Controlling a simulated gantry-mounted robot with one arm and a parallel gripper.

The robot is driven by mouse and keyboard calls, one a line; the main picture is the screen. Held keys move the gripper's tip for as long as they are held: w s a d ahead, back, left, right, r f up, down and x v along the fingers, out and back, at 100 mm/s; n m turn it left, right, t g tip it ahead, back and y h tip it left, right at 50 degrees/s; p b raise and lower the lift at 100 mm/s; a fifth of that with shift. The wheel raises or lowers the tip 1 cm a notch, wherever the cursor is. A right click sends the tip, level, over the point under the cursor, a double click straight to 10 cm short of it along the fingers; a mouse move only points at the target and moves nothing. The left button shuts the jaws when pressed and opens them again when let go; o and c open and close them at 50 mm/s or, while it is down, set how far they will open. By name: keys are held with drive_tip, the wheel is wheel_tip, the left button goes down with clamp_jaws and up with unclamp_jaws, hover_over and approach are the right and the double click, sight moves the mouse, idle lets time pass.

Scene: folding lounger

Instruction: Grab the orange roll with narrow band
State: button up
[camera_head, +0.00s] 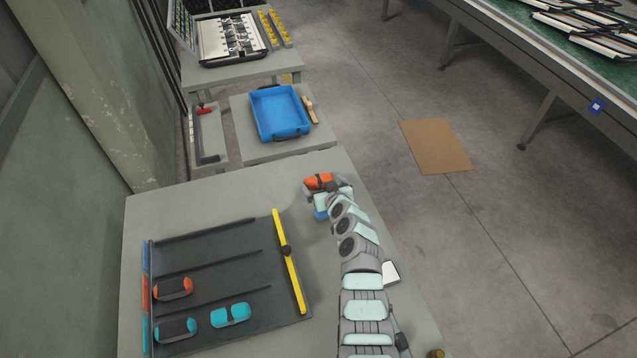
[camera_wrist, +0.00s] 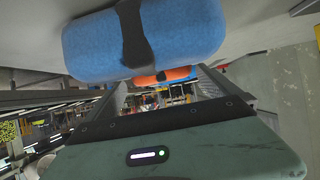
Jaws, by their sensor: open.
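An orange roll (camera_head: 318,181) lies near the far right edge of the table, beside my gripper (camera_head: 322,190). It also shows in the wrist view (camera_wrist: 150,79), with a small dark band, in the gap between my open fingers (camera_wrist: 163,85). I cannot tell whether the fingers touch it. A blue roll (camera_head: 320,214) lies just nearer; in the wrist view it is large (camera_wrist: 190,30) with a dark band, close above the fingers. Another orange roll (camera_head: 173,284) with a broad dark band lies in the dark tray (camera_head: 215,254) at the left.
Two teal rolls, one with a broad dark band (camera_head: 177,328) and one with a narrower band (camera_head: 231,315), lie in the tray's near part. A yellow bar (camera_head: 293,277) runs along its right side. A blue bin (camera_head: 279,112) stands on a separate table beyond.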

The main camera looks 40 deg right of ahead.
sight(320, 182)
drive_tip(key=b+x, duration=0.2)
drive_tip(key=x, duration=0.2)
drive_tip(key=shift+a+b, duration=0.1)
drive_tip(key=shift+b, duration=0.25)
drive_tip(key=shift+w, duration=0.25)
drive_tip(key=shift+c, duration=0.2)
drive_tip(key=c, duration=1.1)
drive_tip(key=shift+c, duration=0.2)
